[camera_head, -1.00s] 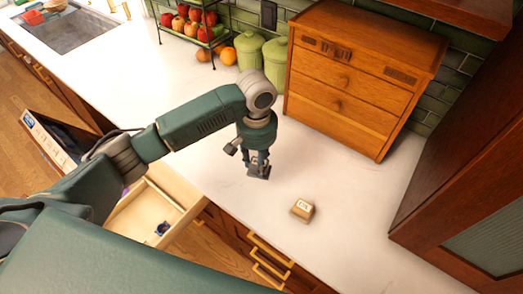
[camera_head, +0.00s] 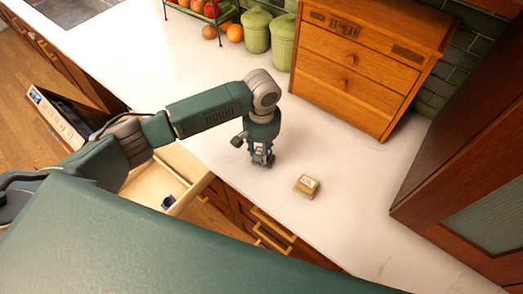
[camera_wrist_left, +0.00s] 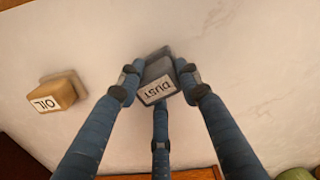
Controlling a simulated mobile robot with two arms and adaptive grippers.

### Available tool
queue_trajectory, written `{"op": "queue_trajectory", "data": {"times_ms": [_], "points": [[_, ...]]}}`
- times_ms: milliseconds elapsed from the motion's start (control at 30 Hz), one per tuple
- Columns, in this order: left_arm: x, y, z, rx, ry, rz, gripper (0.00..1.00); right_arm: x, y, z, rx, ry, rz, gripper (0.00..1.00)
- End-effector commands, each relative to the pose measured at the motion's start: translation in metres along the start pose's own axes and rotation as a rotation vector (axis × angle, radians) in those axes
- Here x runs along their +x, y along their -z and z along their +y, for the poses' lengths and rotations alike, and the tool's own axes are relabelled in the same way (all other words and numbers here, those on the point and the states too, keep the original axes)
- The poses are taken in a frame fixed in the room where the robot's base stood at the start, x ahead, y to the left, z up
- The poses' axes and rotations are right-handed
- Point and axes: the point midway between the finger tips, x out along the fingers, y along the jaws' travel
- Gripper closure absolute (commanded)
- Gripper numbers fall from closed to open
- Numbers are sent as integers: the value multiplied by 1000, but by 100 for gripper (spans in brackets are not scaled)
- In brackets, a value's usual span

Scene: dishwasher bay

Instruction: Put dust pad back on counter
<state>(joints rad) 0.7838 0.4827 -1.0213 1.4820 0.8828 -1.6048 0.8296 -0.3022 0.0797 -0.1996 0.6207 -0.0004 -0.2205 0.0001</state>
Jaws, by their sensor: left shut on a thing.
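The dust pad (camera_wrist_left: 157,82) is a grey block with a white label reading DUST. In the left wrist view it sits between the fingers of my left gripper (camera_wrist_left: 158,76), which are shut on it, over the white counter (camera_head: 345,225). In the head view my left gripper (camera_head: 262,158) points down at the counter, left of the oil pad; the dust pad is mostly hidden by the fingers there. I cannot tell whether the pad touches the counter. My right gripper is not in view.
A tan oil pad (camera_head: 306,187) lies on the counter, also in the left wrist view (camera_wrist_left: 57,93). A wooden drawer box (camera_head: 350,75) and green canisters (camera_head: 256,32) stand behind. An open drawer (camera_head: 155,188) is below the counter edge.

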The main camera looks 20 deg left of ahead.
Motion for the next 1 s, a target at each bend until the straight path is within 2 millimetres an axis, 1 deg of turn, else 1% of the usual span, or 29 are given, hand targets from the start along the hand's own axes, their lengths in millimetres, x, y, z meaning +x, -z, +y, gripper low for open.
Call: {"op": "queue_trajectory", "data": {"times_ms": [267, 867, 900, 967, 1000], "points": [[1, 0, 0, 0, -1, 0, 95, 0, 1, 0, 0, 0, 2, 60], [13, 0, 0, 0, -2, 0, 95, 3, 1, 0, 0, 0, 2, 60], [12, 0, 0, 0, -2, 1, 58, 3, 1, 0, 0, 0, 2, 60], [12, 0, 0, 0, -1, 1, 46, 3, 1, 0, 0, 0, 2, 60], [12, 0, 0, 0, -1, 1, 44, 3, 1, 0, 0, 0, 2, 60]]}}
